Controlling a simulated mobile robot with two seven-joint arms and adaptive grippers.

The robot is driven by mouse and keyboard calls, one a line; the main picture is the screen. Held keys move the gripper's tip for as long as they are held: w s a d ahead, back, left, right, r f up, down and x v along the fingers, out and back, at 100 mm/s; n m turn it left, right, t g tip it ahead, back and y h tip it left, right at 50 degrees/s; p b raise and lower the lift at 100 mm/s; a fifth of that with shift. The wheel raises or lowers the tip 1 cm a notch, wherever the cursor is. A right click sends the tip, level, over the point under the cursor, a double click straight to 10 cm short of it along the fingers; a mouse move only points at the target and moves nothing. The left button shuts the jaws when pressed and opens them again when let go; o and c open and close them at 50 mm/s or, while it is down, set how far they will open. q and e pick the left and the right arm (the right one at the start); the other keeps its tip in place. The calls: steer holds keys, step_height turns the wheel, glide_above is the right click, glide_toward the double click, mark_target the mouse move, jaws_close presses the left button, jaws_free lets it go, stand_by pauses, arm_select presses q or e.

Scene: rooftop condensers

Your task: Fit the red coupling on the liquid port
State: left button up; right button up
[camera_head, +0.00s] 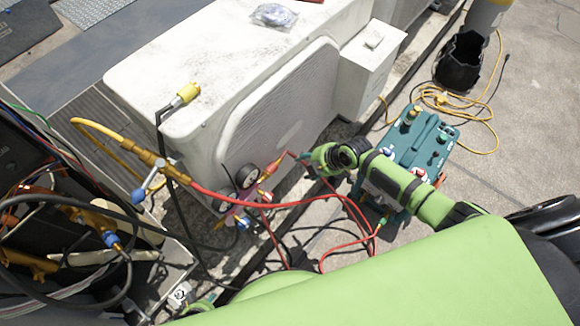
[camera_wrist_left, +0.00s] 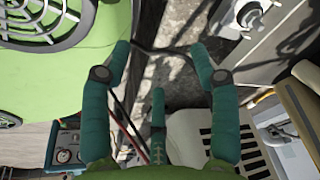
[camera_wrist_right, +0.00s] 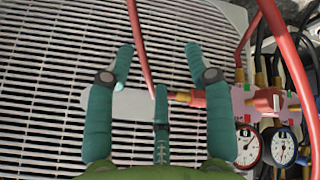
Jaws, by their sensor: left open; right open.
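My right gripper (camera_head: 304,157) is open beside the front of the white condenser. In the right wrist view its fingers (camera_wrist_right: 159,50) stand apart over the louvred panel. A red hose (camera_wrist_right: 138,45) hangs between them, apparently unheld.
The white condenser (camera_head: 225,65) fills the middle. Red and black hoses cross before it. A brass valve with a blue handle (camera_head: 148,180) is at left. A teal machine (camera_head: 425,135) stands on the ground at right, near a coiled yellow cord (camera_head: 445,98).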

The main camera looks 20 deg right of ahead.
step_height(320, 180, up, 3)
steer(key=w+a+n+y+b, duration=0.1)
steer(key=w+a+n+b, duration=0.1)
steer(key=a+n, duration=0.15)
arm_select(q)
steer(key=shift+t, duration=0.4)
steer(key=w, duration=0.1)
steer(key=w+f+b, duration=0.1)
steer(key=w, duration=0.1)
steer(key=w+f, duration=0.1)
steer(key=shift+w+d, duration=0.15)
steer(key=shift+d, duration=0.1)
arm_select(e)
steer(key=n+g+y, duration=0.1)
steer(key=n, duration=0.4)
glide_toward(273, 164)
step_height(273, 164, down, 2)
steer(key=a, duration=0.1)
arm_select(q)
steer(key=shift+s+d+r+g+b, duration=0.2)
steer(key=shift+s+r+g+b, duration=0.15)
steer(key=shift+b, duration=0.4)
arm_select(e)
steer(key=shift+w+x, duration=0.15)
steer(key=shift+x, duration=1.55)
steer(key=shift+w+x, duration=0.1)
steer(key=shift+x, duration=1.6)
steer(key=shift+r, duration=0.1)
